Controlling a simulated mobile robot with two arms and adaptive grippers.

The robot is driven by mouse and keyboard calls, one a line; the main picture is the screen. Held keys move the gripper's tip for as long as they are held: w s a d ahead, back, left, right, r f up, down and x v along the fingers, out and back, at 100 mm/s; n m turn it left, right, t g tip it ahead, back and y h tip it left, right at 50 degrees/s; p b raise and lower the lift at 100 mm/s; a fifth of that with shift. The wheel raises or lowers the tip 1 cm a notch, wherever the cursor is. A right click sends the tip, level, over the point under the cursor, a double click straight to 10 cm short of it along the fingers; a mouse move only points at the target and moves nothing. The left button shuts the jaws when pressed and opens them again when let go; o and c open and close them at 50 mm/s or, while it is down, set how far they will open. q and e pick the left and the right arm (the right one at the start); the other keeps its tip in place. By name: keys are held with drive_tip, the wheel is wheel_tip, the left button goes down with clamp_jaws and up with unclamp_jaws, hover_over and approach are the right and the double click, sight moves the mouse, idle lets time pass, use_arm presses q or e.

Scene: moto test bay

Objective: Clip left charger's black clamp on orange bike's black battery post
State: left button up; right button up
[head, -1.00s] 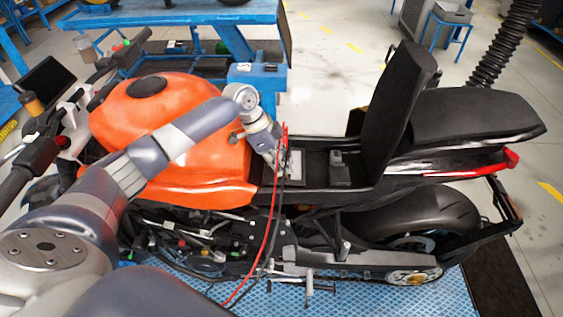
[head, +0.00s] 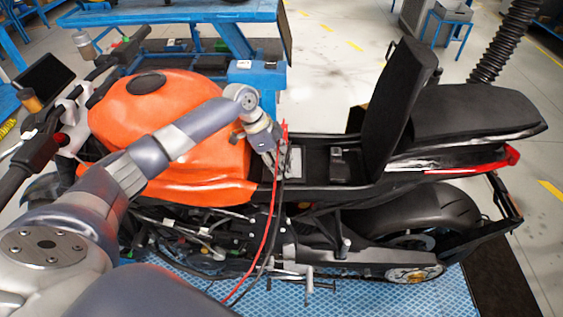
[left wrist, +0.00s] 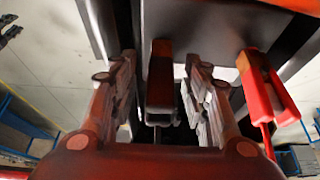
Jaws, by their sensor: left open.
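The orange bike (head: 190,100) stands with its seat raised, and its battery (head: 295,162) shows in the open bay. My left gripper (left wrist: 160,95) is at the battery's tank-side end, mostly hidden by its own wrist in the head view. In the left wrist view its fingers are apart, on either side of the black clamp (left wrist: 160,80), with a gap on both sides. The black clamp's tip is at the battery's edge; its bite on the post is hidden. The red clamp (left wrist: 262,88) is just right of the fingers. My right gripper is out of view.
A red cable (head: 268,240) and a black cable hang from the battery down the bike's side. The raised seat (head: 402,105) stands right of the battery bay. A blue box (head: 255,72) and blue table (head: 175,16) are behind the bike.

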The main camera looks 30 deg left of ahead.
use_arm(q)
drive_tip(key=v, duration=1.2)
idle(0.3)
